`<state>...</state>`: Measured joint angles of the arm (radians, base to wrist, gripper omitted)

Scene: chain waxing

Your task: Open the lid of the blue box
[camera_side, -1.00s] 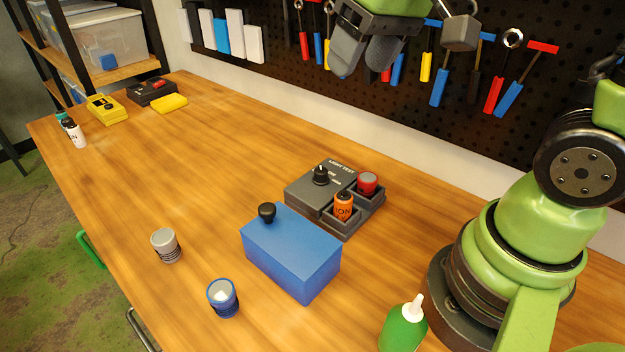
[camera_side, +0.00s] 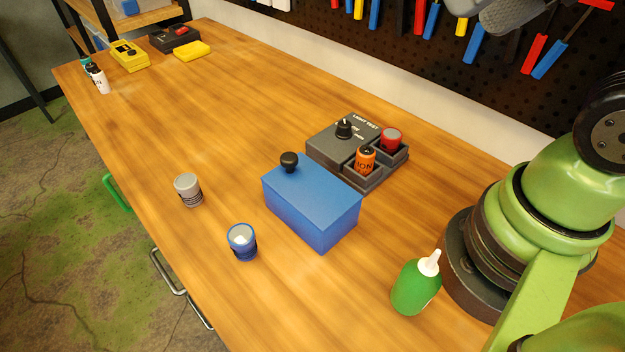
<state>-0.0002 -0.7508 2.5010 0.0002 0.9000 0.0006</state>
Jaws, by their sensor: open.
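The blue box (camera_side: 312,205) stands on the wooden table near the middle of the view. Its flat top looks closed, and a black round knob (camera_side: 289,161) stands up at its far left corner. The inside of the box is hidden. My gripper (camera_side: 503,14) shows only in part at the top edge on the right, as grey fingers cut off by the picture's edge. It is open, high above the table and well apart from the box. Nothing shows between the visible parts of the fingers.
A blue cup (camera_side: 242,242) and a grey cup (camera_side: 188,190) stand to the left. A green bottle (camera_side: 416,285) stands right front.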

